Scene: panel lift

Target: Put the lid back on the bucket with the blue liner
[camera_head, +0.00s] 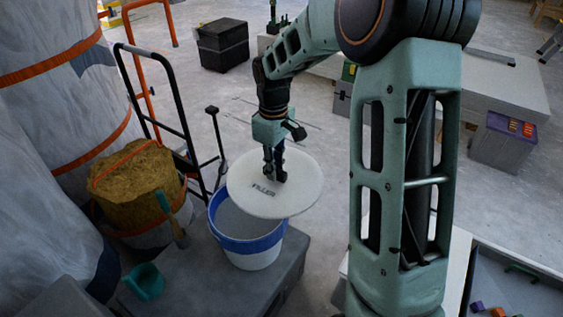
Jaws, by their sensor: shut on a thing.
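My gripper (275,172) points down and is shut on the white round lid (296,195), near the lid's middle. The lid is held roughly flat over the bucket (251,259). It sits off to the upper right, so part of the bucket's opening shows at the left. The white bucket has a blue liner (229,243) folded around its rim and stands on a grey platform. The lid hides the far right of the rim. I cannot tell how high above the rim the lid is.
A bucket of yellow-brown material (137,187) with a trowel (176,233) stands at the left. A teal cup (145,281) sits on the grey platform (203,281). A black-handled cart (155,107) is behind. Wrapped columns fill the far left. My arm hides the centre right.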

